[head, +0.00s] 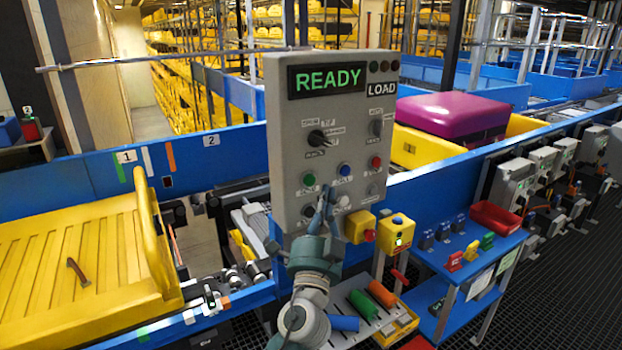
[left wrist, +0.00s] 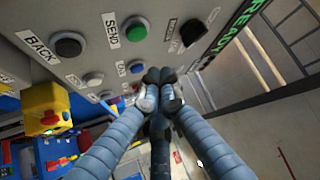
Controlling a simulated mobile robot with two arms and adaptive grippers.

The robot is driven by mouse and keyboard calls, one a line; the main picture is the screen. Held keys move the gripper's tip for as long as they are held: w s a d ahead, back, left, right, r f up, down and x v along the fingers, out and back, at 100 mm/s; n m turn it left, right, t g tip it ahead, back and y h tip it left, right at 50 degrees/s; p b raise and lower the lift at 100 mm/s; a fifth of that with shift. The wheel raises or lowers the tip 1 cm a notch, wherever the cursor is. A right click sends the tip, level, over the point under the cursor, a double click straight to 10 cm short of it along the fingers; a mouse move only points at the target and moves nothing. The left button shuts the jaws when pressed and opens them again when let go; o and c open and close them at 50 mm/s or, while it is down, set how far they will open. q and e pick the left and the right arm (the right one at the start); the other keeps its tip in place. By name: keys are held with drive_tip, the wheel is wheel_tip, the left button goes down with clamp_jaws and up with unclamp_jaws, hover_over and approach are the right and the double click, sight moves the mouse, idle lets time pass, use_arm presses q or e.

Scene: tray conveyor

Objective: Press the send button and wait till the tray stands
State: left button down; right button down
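The grey control panel (head: 285,120) stands in the middle, with a green lit READY display (head: 327,80) and a LOAD sign (head: 381,88). The green SEND button (head: 309,179) is on its lower left; it also shows under its label in the left wrist view (left wrist: 137,30). My left gripper (head: 323,206) is in front of the panel, below the green button. In the left wrist view its fingers (left wrist: 158,82) are together and empty, near the blue button (left wrist: 137,67). I cannot tell whether they touch the panel. A yellow tray (head: 110,240) lies on the conveyor at left. My right gripper is out of view.
A small brown curved item (head: 77,271) lies in the yellow tray. A magenta suitcase (head: 455,114) is behind the panel at right. A yellow box with a red button (head: 360,226) sticks out at the panel's lower right. A blue shelf (head: 460,245) stands at right.

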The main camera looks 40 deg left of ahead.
sight(310, 180)
use_arm(q)
drive_tip(key=shift+w+a, duration=0.25)
drive_tip(key=shift+a, duration=0.35)
drive_tip(key=shift+w+a, duration=0.3)
drive_tip(key=shift+a, duration=0.3)
drive_tip(key=shift+w+a, duration=0.25)
drive_tip(key=shift+a, duration=0.35)
drive_tip(key=shift+w+a, duration=0.15)
drive_tip(key=shift+a, duration=0.25)
drive_tip(key=shift+w+a, duration=0.15)
drive_tip(key=shift+a, duration=0.3)
idle(0.8)
drive_tip(key=shift+d, duration=0.1)
drive_tip(key=shift+s+d+b, duration=0.35)
drive_tip(key=shift+d, duration=0.4)
